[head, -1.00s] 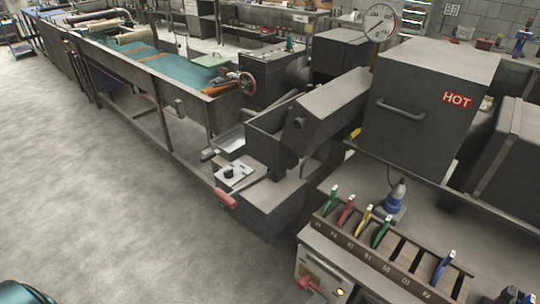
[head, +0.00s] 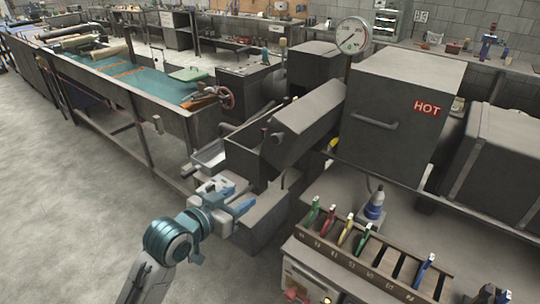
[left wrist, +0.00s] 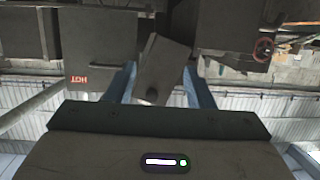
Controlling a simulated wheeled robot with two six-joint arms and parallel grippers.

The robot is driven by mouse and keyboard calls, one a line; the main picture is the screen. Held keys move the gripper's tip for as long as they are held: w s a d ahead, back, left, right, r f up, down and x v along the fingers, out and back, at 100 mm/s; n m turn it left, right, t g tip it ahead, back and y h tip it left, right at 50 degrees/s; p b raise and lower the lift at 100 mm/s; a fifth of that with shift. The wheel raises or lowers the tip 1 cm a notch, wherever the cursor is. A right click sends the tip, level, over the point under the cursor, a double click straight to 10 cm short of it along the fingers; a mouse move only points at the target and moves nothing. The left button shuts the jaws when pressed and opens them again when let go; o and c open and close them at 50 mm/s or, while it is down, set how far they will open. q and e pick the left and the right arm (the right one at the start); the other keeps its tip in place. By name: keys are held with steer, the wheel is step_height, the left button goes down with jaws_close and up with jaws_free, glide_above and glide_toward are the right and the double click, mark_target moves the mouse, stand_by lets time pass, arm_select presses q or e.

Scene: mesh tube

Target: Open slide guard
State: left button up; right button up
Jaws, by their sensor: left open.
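The slide guard appears to be the slanted dark grey cover (head: 312,112) over the open metal trough, with a round knob (head: 276,138) on its lower end. My left gripper (head: 241,197) is open and empty, in front of and below the cover. In the left wrist view, which is upside down, the cover (left wrist: 168,58) and its knob (left wrist: 151,94) show between the two blue fingers. I cannot tell the distance; no contact shows. The gripper hides the red-handled lever on the machine's front. My right gripper is not in view.
A dark box marked HOT (head: 400,115) stands right of the cover, with a round gauge (head: 352,36) behind. A slotted rack (head: 360,262) with coloured tags and a blue-and-white bottle (head: 374,205) stand at front right. A long teal-filled trough (head: 150,75) runs left. The floor at left is clear.

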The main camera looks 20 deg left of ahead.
mark_target(274, 139)
arm_select(q)
steer(key=w+r+t+h, duration=0.2)
steer(key=w+r+t, duration=0.1)
steer(key=r, duration=0.6)
steer(key=shift+m, duration=0.4)
steer(key=p+x, duration=0.1)
steer(key=x, duration=0.2)
steer(key=p+x, duration=0.1)
steer(key=x, duration=0.2)
steer(key=p+x, duration=0.1)
steer(key=x, duration=0.3)
steer(key=shift+s+d+f+p, duration=0.1)
steer(key=shift+d+f+p, duration=0.15)
steer(key=shift+d+p, duration=0.05)
steer(key=shift+w+d+f, duration=0.1)
steer(key=shift+w, duration=0.2)
steer(key=shift+c, duration=0.2)
jaws_close()
steer(key=shift+w, duration=0.1)
